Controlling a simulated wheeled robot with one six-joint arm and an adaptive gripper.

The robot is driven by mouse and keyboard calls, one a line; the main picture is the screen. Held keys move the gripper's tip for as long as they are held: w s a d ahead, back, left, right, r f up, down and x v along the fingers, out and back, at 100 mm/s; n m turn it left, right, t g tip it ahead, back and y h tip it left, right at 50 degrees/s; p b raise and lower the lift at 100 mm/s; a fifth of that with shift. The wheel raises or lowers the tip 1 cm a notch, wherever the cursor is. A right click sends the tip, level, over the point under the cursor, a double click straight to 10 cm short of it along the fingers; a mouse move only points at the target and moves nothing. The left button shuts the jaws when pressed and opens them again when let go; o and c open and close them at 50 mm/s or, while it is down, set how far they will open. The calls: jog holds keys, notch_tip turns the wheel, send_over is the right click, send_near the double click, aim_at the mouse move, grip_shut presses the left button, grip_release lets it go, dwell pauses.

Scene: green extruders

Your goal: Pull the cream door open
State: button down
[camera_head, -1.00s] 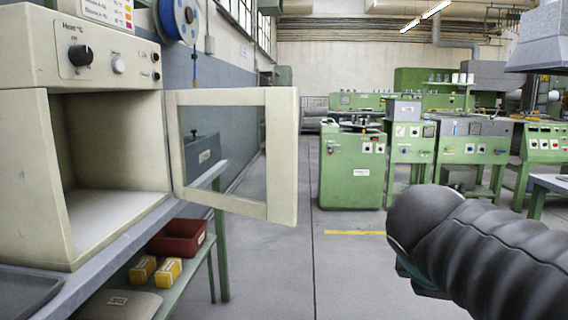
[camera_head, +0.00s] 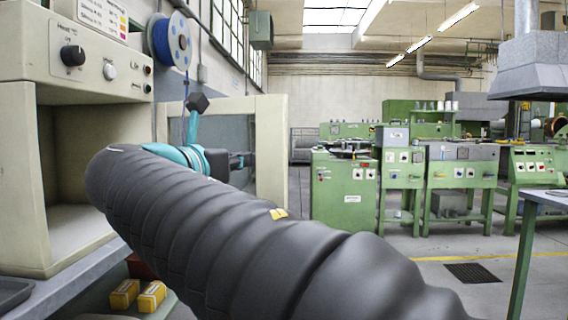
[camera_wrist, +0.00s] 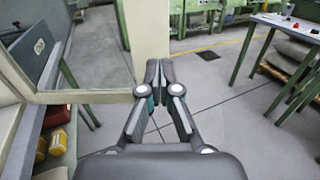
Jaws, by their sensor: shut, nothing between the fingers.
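The cream door (camera_head: 271,140) is a cream frame around a glass pane, hinged at the right side of the cream oven (camera_head: 30,150). It stands wide open, and the oven chamber is exposed and looks empty. My arm crosses in front of the door and hides its lower part. My gripper (camera_head: 245,160) is in front of the door's glass, near its free edge. In the wrist view, the fingers (camera_wrist: 158,72) are shut with nothing between them, close to the door's free-edge post (camera_wrist: 148,30). I cannot tell whether they touch it.
The grey bench (camera_head: 60,285) carries the oven. Yellow boxes (camera_head: 152,297) lie on the shelf below. Green machines (camera_head: 343,190) stand farther back, with a table (camera_head: 548,197) at right. The floor (camera_head: 400,262) between is clear.

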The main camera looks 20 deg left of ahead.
aim_at(278, 153)
jog(key=w, duration=0.4)
jog(key=w+d, duration=0.1)
jog(key=w, duration=0.3)
jog(key=w+d, duration=0.1)
jog(key=w, duration=0.3)
jog(key=shift+d+b, duration=0.1)
jog(key=shift+b, duration=0.25)
jog(key=shift+w, duration=0.1)
